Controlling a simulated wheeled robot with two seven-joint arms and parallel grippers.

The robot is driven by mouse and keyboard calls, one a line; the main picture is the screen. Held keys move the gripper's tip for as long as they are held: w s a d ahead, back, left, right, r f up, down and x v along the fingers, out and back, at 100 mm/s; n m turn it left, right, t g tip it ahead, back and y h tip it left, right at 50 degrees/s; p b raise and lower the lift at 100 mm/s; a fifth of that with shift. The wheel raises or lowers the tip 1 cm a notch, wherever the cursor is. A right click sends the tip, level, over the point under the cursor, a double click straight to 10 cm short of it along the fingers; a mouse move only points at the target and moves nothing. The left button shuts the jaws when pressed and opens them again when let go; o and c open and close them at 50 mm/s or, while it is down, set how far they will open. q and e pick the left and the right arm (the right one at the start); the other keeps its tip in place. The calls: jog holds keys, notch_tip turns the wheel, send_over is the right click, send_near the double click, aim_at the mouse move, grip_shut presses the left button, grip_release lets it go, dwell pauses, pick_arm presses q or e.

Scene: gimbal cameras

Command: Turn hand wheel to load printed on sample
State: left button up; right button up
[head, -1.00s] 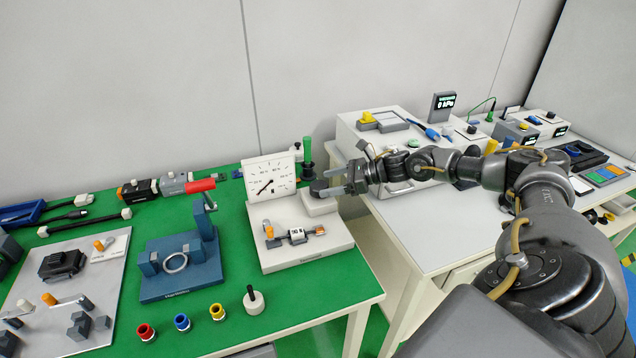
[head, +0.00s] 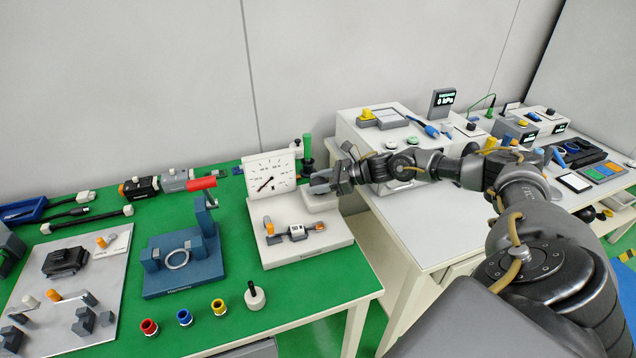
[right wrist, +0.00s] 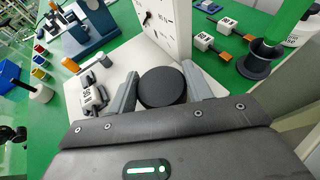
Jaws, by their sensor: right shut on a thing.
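The hand wheel is a dark round disc (right wrist: 163,87) on a pale block of the tester, seen in the right wrist view. My right gripper (head: 321,182) is shut on its rim, with one grey finger on either side. In the head view the fingers largely hide the wheel. The tester's white dial (head: 272,176) stands upright behind, its needle pointing to the lower left. My left gripper is out of view.
A blue fixture (head: 180,262) stands left of the tester. Red, blue and yellow rings and a white-based peg (head: 255,299) sit in front. A green post (head: 307,148) rises close behind the wheel. More labelled samples (right wrist: 228,23) lie behind the dial.

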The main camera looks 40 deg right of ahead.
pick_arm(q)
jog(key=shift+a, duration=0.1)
pick_arm(e)
jog(key=shift+m+h, duration=0.3)
jog(key=shift+h, duration=0.1)
